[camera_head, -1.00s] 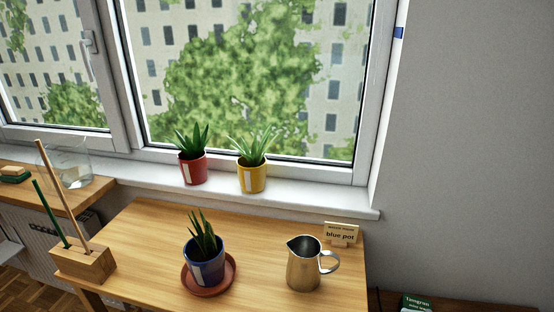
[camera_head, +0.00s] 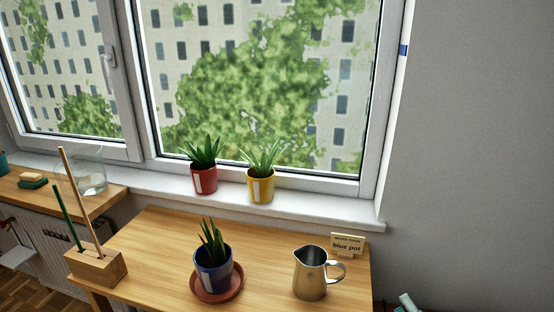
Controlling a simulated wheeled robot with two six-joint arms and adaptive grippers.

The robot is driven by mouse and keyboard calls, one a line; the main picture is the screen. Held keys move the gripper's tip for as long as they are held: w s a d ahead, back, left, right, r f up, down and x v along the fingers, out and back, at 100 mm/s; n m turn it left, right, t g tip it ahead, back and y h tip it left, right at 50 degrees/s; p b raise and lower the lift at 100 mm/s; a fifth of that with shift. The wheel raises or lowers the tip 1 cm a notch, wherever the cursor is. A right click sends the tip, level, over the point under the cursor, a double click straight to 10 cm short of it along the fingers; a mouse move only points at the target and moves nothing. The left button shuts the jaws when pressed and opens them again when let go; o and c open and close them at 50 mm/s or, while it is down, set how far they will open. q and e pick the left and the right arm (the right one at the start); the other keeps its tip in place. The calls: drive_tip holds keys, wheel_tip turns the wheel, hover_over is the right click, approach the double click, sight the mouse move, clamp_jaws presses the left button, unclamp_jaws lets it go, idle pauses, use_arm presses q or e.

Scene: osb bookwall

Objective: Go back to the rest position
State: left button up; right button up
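A blue pot (camera_head: 207,281) with a spiky green plant (camera_head: 212,243) stands upright on a terracotta saucer (camera_head: 234,291) on the wooden table (camera_head: 160,240). A metal jug (camera_head: 309,277) stands to its right. A card (camera_head: 347,246) reading "blue pot" stands behind the jug. I cannot make out my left gripper.
A red pot (camera_head: 204,181) and a yellow pot (camera_head: 261,190) with plants stand on the white windowsill (camera_head: 320,206). A wooden block (camera_head: 96,267) holding two sticks is at the table's left. A glass bowl (camera_head: 90,172) stands on the left-hand surface. The table between block and saucer is clear.

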drive_tip(key=s+d+f+m+g+h, duration=0.2)
drive_tip(key=s+f+m+g+h, duration=0.3)
drive_tip(key=m, duration=0.6)
drive_tip(key=s+a+f+m+g, duration=0.3)
drive_tip(key=s+f+m+g, duration=0.25)
drive_tip(key=s, duration=0.45)
drive_tip(key=s+a+f+m+g, duration=0.3)
drive_tip(key=s+f+m+g, duration=0.15)
drive_tip(key=s+m, duration=0.35)
wheel_tip(320, 180, down, 16)
drive_tip(key=s+d+r+p, duration=0.1)
drive_tip(key=s+d+p, duration=0.15)
drive_tip(key=p, duration=0.25)
drive_tip(key=s+f+g+p, duration=0.1)
drive_tip(key=s+f+p, duration=0.2)
drive_tip(key=s+f, duration=0.6)
drive_tip(key=s, duration=0.5)
drive_tip(key=shift+g, duration=0.4)
